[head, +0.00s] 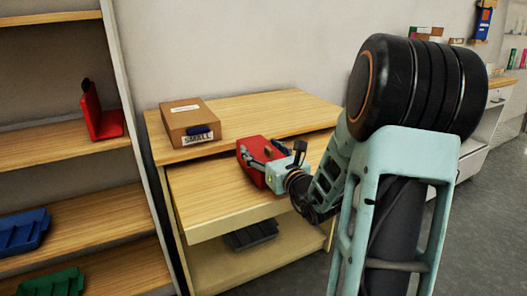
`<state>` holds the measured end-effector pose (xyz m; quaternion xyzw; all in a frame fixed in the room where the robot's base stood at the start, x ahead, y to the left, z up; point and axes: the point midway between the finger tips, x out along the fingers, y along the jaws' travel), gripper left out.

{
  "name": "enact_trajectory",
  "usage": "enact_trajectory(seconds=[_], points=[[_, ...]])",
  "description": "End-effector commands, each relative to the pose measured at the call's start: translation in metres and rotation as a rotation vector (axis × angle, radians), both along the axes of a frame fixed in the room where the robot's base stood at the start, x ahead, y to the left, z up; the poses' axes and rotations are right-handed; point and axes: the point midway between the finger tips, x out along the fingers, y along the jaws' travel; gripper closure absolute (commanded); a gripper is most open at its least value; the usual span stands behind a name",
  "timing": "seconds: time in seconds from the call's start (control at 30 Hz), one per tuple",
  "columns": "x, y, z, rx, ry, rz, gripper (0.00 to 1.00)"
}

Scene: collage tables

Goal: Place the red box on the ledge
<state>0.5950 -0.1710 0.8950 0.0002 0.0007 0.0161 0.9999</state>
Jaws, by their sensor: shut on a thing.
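The red box (257,143) is in the head view, at the right part of the wooden table, over its lower front surface (215,196). My gripper (262,155) is shut on the red box from the right and front. The gripper hides part of the box, and I cannot tell whether the box's underside touches the wood. Behind and above the front surface is a raised wooden ledge (275,109) along the back of the table.
A cardboard box (190,117) marked SMALL stands on the ledge's left part; its right part looks clear. A dark bin (250,234) sits on the table's lower shelf. A shelf unit at left holds red (99,118), blue (22,231) and green (52,283) bins.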

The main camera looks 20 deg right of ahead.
Motion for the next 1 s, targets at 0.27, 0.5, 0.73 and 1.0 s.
enact_trajectory(seconds=[0.27, 0.5, 0.73, 1.0], points=[[0.000, 0.000, -0.003, -0.001, -0.001, 0.001, 0.74], [0.000, 0.001, -0.010, 0.000, -0.001, 0.002, 0.74], [0.000, 0.000, -0.011, 0.000, 0.000, 0.001, 0.29], [0.000, 0.000, -0.011, 0.000, 0.000, 0.001, 0.13]])
